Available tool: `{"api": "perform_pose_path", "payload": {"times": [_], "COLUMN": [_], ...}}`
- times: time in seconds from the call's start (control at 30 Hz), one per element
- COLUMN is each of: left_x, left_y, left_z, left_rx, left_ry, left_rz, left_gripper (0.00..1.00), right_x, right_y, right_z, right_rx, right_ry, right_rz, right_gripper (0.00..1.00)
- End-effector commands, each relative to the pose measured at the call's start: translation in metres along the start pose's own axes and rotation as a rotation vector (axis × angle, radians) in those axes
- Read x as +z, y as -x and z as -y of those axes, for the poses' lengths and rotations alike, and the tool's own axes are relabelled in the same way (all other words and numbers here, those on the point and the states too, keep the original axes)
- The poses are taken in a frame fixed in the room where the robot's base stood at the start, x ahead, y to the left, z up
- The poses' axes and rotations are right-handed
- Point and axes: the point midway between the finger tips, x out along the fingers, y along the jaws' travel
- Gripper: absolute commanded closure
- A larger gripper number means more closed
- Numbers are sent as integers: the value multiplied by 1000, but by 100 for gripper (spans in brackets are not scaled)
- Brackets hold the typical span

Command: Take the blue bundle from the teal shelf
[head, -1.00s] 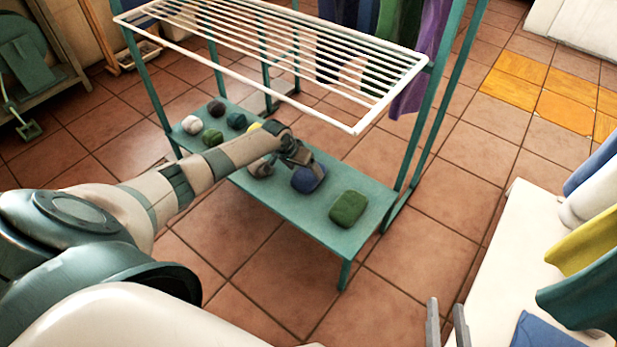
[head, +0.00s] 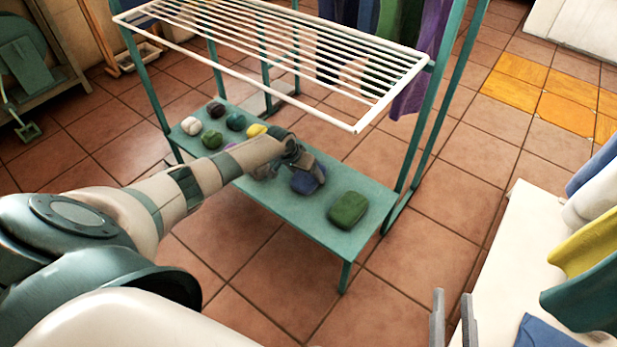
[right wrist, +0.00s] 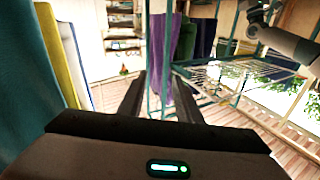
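The blue bundle (head: 308,183) lies on the teal shelf (head: 300,213), the low board under a white drying rack. My left gripper (head: 307,166) is at the blue bundle, coming over it from the left and covering part of its top. Whether its fingers are closed on the bundle is too small to tell. My right gripper (head: 454,322) is at the bottom right of the head view, beside the white table. Its fingers stand apart with nothing between them, also in the right wrist view (right wrist: 158,98).
A green bundle (head: 348,210) lies right of the blue one. Several smaller bundles, such as a yellow one (head: 256,130), lie on the shelf's left part. The white rack (head: 290,80) hangs above. A white table (head: 500,250) with hanging cloths stands at right.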

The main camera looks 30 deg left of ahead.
Motion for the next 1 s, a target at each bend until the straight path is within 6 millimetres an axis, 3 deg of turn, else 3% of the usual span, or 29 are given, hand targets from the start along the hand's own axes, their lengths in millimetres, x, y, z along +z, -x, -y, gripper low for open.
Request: {"api": "perform_pose_path", "payload": {"times": [0.03, 0.1, 0.6, 1.0], "left_x": [0, 0, -3, -16], "left_y": [0, 0, 6, 42], "left_z": [0, 0, -1, -8], "left_rx": [0, 0, 0, 1], "left_ry": [0, 0, 0, -1], "left_rz": [0, 0, -1, 0], "left_gripper": [41, 54, 54, 54], "right_x": [0, 0, 2, 48], "right_y": [0, 0, 0, 9], "right_z": [0, 0, -1, -16], "right_rx": [0, 0, 2, 30], "right_ry": [0, -1, -3, -19], "right_rz": [0, 0, 23, 292], "right_gripper": [69, 69, 69, 69]}}
